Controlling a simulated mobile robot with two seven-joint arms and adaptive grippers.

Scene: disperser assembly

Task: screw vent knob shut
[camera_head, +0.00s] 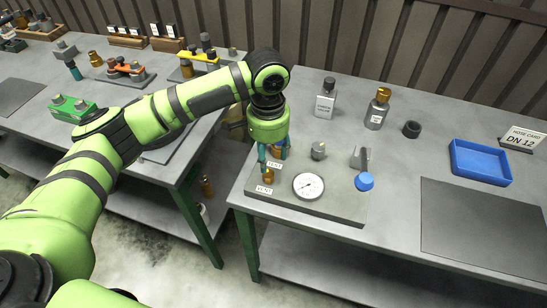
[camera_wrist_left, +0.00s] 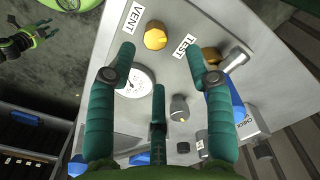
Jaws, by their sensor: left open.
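The vent knob (camera_wrist_left: 155,36) is a gold knob beside the VENT label (camera_wrist_left: 132,19) in the left wrist view. In the head view it (camera_head: 268,177) shows small below my left gripper (camera_head: 271,160). In the left wrist view my left gripper (camera_wrist_left: 160,62) has its teal fingers spread, with nothing between them. The knob lies just beyond the fingertips, apart from them. A second gold knob (camera_wrist_left: 211,55) is by the TEST label (camera_wrist_left: 186,46), partly behind a finger. What looks like my right gripper (camera_wrist_left: 38,36) is small and dark at the upper left of the wrist view.
The grey panel (camera_head: 335,212) also carries a round gauge (camera_head: 308,186), a grey knob (camera_head: 319,151) and a blue-capped part (camera_head: 364,181). Bottles (camera_head: 326,99) stand behind it. A blue tray (camera_head: 480,162) and a dark mat (camera_head: 485,225) lie to the right.

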